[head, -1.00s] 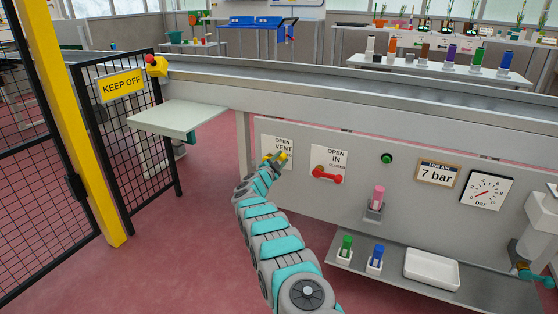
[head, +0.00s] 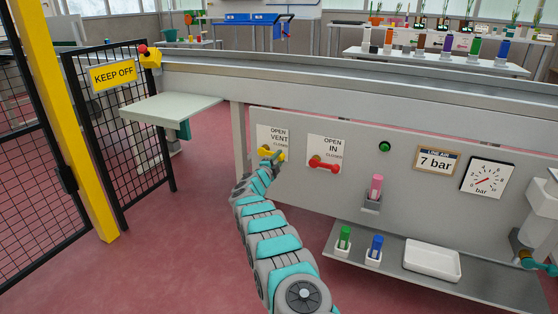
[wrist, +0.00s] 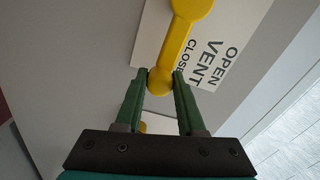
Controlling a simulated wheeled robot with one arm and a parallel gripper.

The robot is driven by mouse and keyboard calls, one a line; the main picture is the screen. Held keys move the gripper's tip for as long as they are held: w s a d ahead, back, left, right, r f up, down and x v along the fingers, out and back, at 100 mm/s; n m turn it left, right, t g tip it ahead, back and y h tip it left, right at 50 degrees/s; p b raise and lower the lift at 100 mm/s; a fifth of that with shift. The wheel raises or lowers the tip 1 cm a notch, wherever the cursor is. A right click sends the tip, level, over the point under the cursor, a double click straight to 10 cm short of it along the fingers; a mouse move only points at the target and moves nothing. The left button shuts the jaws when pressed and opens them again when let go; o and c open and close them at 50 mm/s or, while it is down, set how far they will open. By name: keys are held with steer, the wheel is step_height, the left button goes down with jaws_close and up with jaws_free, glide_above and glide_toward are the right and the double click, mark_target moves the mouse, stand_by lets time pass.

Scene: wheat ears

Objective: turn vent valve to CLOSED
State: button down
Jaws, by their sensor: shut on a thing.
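The vent valve (head: 281,156) is a yellow lever with round ends on a white VENT label (head: 270,134), on the grey panel. OPEN is printed at the label's top and CLOSED lower right. The lever lies roughly level in the head view, its free end to the right beside CLOSED. It also shows in the wrist view (wrist: 182,38), running parallel to the lettering, with the last letter of CLOSED partly hidden. My gripper (wrist: 165,78) is shut on the lever's round free end, one green finger on each side. In the head view my gripper (head: 273,159) partly covers the lever.
A red lever (head: 325,165) on the IN label (head: 327,146) sits close to the right. Further right are a green button (head: 384,147), a 7 bar sign (head: 437,160) and a dial gauge (head: 487,179). A shelf (head: 400,270) juts out below.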

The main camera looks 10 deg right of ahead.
steer(key=shift+d+f, duration=0.1)
steer(key=shift+f, duration=0.05)
steer(key=c, duration=0.5)
jaws_free()
steer(key=shift+s, duration=0.1)
steer(key=shift+s+a, duration=0.1)
steer(key=shift+a, duration=0.1)
steer(key=v, duration=0.5)
steer(key=shift+s+a, duration=0.65)
steer(key=shift+s, duration=0.3)
